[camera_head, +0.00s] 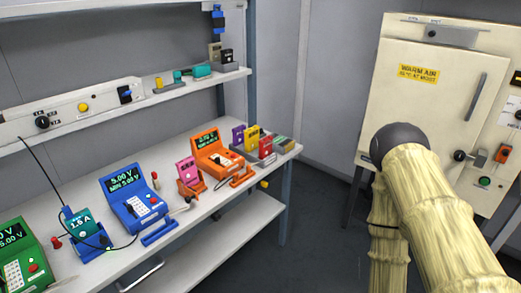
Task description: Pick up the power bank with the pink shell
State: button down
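My arm, in a pale ribbed cover with a dark rounded joint, fills the right side of the view. My gripper is not in view, so its opening and whether it holds anything are hidden.
A teal block reading 1.5 A (82,222) stands in a blue cradle beside the green test unit (20,254). Purple (238,136), yellow (252,139) and red (265,148) blocks stand at the bench's far end. A shelf (190,86) hangs above; a cream warm-air cabinet (420,90) stands right.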

aim_at(187, 165)
jog(key=u, duration=0.4)
jog(key=k, duration=1)
jog(key=u, duration=1.6)
jog(key=i, duration=0.95)
jog(key=z, duration=0.8)
jog(key=i, duration=0.7)
jog(key=z, duration=0.7)
